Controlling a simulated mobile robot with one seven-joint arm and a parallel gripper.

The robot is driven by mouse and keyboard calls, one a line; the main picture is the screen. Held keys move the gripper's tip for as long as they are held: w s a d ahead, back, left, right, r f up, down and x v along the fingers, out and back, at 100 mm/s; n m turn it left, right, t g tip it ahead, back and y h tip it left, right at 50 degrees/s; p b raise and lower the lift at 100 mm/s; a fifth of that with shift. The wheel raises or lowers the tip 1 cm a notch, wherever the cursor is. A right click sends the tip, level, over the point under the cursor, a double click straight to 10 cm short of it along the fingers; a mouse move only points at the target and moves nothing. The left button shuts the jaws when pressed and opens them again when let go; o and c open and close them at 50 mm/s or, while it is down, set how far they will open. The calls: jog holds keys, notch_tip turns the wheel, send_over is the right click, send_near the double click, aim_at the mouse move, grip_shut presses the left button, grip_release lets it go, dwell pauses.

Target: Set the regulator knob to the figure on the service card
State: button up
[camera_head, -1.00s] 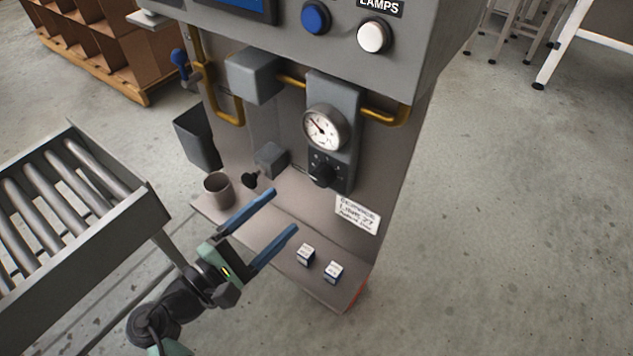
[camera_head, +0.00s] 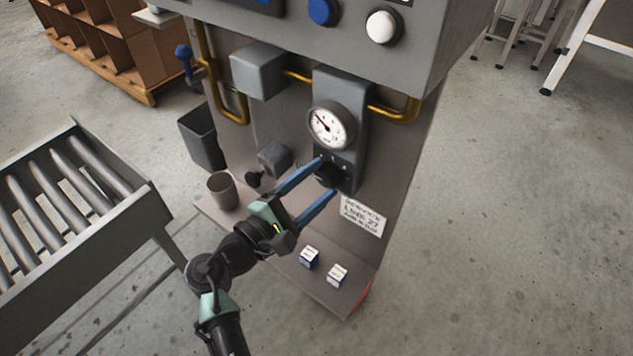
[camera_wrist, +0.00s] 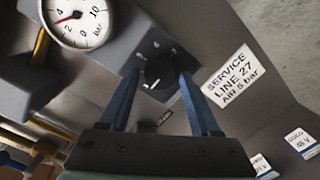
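The regulator knob (camera_head: 327,175) is round and black, on the grey regulator block under the gauge. It also shows in the wrist view (camera_wrist: 158,70), with a white mark. My gripper (camera_head: 329,176) is open, its blue fingers at either side of the knob; I cannot tell whether they touch it. The wrist view shows the gap between the fingertips (camera_wrist: 160,76). The service card (camera_wrist: 232,76) reads "SERVICE LINE 27 AIR" and a figure that looks like 5 bar. The gauge (camera_wrist: 77,20) has its red needle between about 2 and 4 bar.
A brown cup (camera_head: 222,190) and two small labelled blocks (camera_head: 309,258) (camera_head: 337,275) stand on the shelf below. A grey box (camera_head: 274,157) with a black knob sits left of the regulator. Yellow pipes (camera_head: 398,113) flank the block. A roller conveyor (camera_head: 70,215) stands at left.

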grip_shut()
jog(key=m+b, duration=0.2)
jog(key=m, duration=0.2)
jog(key=shift+m, duration=0.3)
jog(key=m+y+b, duration=0.1)
jog(key=m+b, duration=0.1)
jog(key=m, duration=0.2)
jog(key=m+b, duration=0.3)
jog(key=m, duration=0.2)
jog(key=shift+s+y+b, duration=0.1)
jog(key=shift+y+b, duration=0.2)
jog(key=shift+b, duration=0.1)
jog(key=shift+r+m+b, duration=0.1)
jog(key=shift+m+b, duration=0.9)
jog(key=shift+m, duration=0.5)
jog(key=shift+r, duration=0.1)
